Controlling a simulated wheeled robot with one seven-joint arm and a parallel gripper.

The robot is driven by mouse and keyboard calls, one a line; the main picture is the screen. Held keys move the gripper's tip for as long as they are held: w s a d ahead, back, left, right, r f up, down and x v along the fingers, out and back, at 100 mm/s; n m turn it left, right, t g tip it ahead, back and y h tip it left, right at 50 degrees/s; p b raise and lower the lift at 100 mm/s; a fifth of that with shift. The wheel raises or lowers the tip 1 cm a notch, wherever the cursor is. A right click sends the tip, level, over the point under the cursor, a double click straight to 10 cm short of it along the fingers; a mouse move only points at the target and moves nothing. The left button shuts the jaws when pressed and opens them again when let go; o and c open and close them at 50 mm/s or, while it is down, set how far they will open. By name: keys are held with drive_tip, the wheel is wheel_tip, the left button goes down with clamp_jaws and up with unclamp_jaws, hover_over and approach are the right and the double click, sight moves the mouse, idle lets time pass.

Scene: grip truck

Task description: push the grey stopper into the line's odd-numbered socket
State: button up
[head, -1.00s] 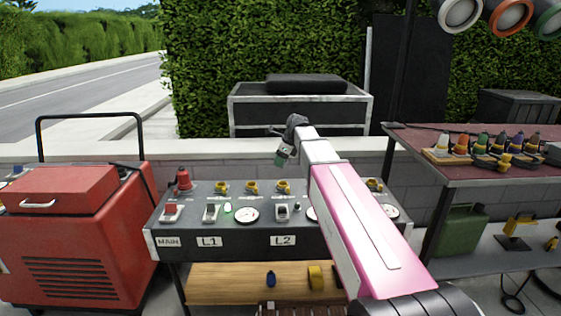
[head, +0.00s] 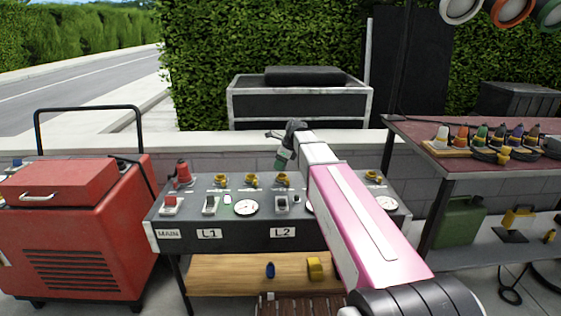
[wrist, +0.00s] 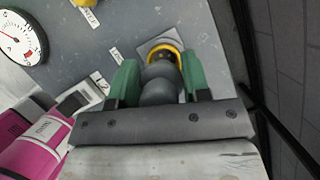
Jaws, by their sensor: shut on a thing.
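My gripper (head: 284,158) is above the grey panel (head: 240,235), over its third yellow socket from the left (head: 283,179). In the wrist view its green fingers (wrist: 158,85) are shut on the grey stopper (wrist: 160,88). The stopper's far end points at a yellow-ringed socket (wrist: 178,49) and partly covers it; I cannot tell whether they touch. In the head view the stopper is hard to make out. Other yellow sockets stand to the left (head: 220,180), (head: 252,180) and at the right (head: 373,176). The small labels by the sockets are too blurred to read.
A red plug-like part (head: 183,174), switches (head: 210,205) and white gauges (head: 246,207) stand on the panel. L1 (head: 209,233) and L2 (head: 283,233) are marked on its front. A red generator (head: 80,235) is at left, a shelf with coloured connectors (head: 480,168) at right.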

drive_tip(key=shift+f, duration=1.75)
idle(2.1)
drive_tip(key=o, duration=1.3)
drive_tip(key=shift+r, duration=2.5)
drive_tip(key=shift+s, duration=0.1)
